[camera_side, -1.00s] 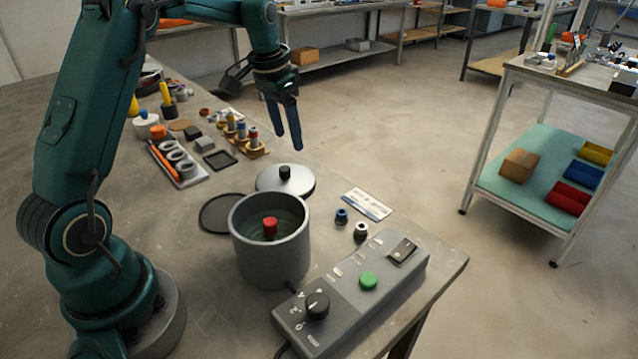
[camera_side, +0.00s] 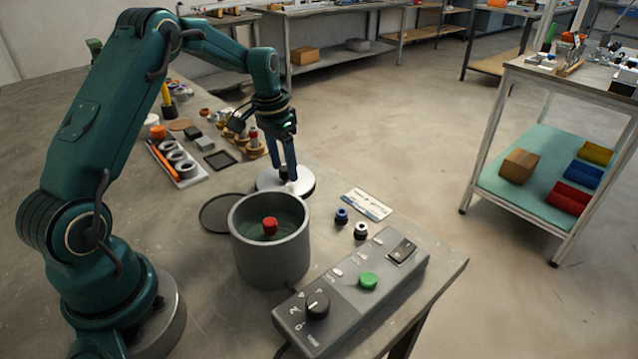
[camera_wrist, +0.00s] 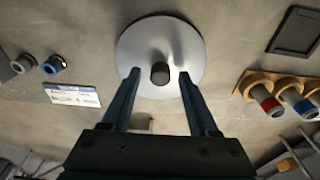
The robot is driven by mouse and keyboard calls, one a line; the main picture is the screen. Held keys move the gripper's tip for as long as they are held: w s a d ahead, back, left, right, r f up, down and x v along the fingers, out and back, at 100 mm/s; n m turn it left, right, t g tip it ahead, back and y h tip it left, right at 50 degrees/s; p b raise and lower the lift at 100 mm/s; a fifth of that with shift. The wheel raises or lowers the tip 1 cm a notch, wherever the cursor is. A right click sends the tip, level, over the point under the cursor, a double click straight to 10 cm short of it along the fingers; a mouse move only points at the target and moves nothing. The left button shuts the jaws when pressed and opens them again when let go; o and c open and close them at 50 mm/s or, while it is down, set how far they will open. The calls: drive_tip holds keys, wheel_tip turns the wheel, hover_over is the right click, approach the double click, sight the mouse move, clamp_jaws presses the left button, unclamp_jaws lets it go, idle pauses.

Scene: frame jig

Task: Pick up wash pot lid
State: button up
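The wash pot lid (camera_side: 303,187) is a silver disc with a black knob, lying flat on the bench behind the grey wash pot (camera_side: 272,258). In the wrist view the lid (camera_wrist: 152,35) is at the top centre, with its dark knob (camera_wrist: 160,73) between my fingers. My gripper (camera_side: 284,172) is open and low over the lid, with its blue fingers pointing down. In the wrist view my gripper (camera_wrist: 158,74) shows a gap on both sides of the knob. A red-knobbed part (camera_side: 270,226) sits inside the pot.
A flat dark ring (camera_side: 217,212) lies left of the pot. A control box (camera_side: 345,300) with a green button stands in front. Two small fittings (camera_side: 342,216) and a label card (camera_side: 366,203) lie right of the lid. Holders with coloured parts (camera_side: 252,145) stand behind left.

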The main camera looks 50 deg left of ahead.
sight(284, 168)
clamp_jaws()
drive_tip(key=shift+r, duration=0.1)
drive_tip(key=shift+r, duration=0.6)
wheel_tip(284, 168, up, 2)
drive_tip(key=shift+w+r, duration=0.1)
drive_tip(key=shift+r, duration=0.15)
drive_tip(key=s+a+r, duration=0.7)
drive_tip(key=s+r, duration=0.1)
drive_tip(key=s, duration=0.1)
drive_tip(key=shift+a+r, duration=0.25)
drive_tip(key=shift+r, duration=0.1)
drive_tip(key=shift+s+f, duration=0.1)
